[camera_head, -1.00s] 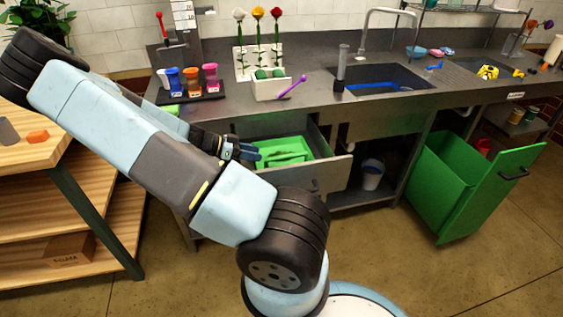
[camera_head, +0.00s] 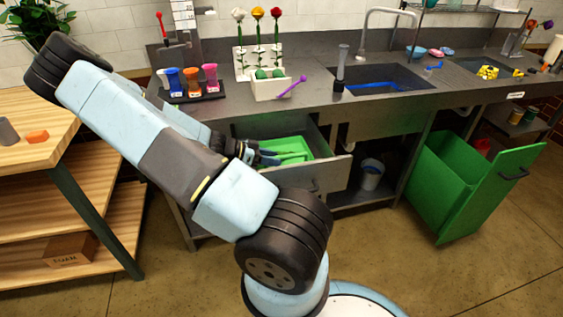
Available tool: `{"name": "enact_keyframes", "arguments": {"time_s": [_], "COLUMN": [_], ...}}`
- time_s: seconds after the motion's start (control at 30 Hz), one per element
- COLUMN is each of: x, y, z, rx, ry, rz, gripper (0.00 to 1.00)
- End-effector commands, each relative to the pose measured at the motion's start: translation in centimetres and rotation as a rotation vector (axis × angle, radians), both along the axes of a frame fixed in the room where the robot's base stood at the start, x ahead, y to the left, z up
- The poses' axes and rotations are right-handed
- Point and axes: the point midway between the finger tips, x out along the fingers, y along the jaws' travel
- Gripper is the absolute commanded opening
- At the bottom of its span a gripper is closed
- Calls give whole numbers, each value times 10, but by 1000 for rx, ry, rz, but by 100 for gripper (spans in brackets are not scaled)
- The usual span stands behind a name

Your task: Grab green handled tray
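The green tray (camera_head: 292,145) lies inside the open drawer (camera_head: 333,172) under the counter. Its left part is hidden behind my arm and gripper, and I cannot make out its handle. My gripper (camera_head: 272,158) reaches into the drawer from the left, with its blue fingers at the tray's left side. The fingers look close to the tray, but I cannot tell whether they touch it or how far apart they are.
The counter (camera_head: 225,117) above holds a flower rack (camera_head: 270,88), colored cups (camera_head: 191,82) and a sink (camera_head: 375,82). A wooden bench (camera_head: 95,125) stands at left. A tilted-open green bin (camera_head: 440,185) stands at right. The floor in front is clear.

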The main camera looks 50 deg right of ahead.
Motion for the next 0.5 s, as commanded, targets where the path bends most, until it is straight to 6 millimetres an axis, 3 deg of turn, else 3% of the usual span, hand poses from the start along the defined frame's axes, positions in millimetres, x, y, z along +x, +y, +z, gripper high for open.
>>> {"name": "enact_keyframes", "arguments": {"time_s": [0.07,0.5], "x": [0,0], "y": [0,0], "z": [0,0], "rx": [0,0], "ry": [0,0], "rz": [0,0], "gripper": [42,0]}}
